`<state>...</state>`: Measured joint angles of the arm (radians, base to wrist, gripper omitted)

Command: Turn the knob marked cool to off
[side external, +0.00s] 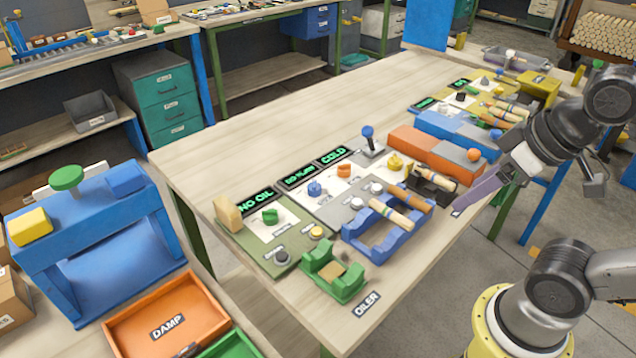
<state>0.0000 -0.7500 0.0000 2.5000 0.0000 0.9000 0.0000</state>
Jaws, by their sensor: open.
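A row of control panels lies on the long wooden table. It has a green knob (270,216), a blue knob (314,188), an orange knob (343,170) and a yellow knob (394,162). The small labels by the knobs are too small to read, so I cannot tell which is marked cool. Dark displays stand behind them; the COLD display (334,155) is behind the orange knob. My gripper (460,208) is open at the table's right edge, right of the knobs and apart from them. Its fingers are seen edge-on, and nothing shows between them.
A blue rack (378,240) with turned wood pieces, a green cradle (333,278) and a dark holder (432,188) stand in front of the panels. A blue-handled lever (368,140) rises behind. Orange and blue blocks lie farther along. The table's left back part is clear.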

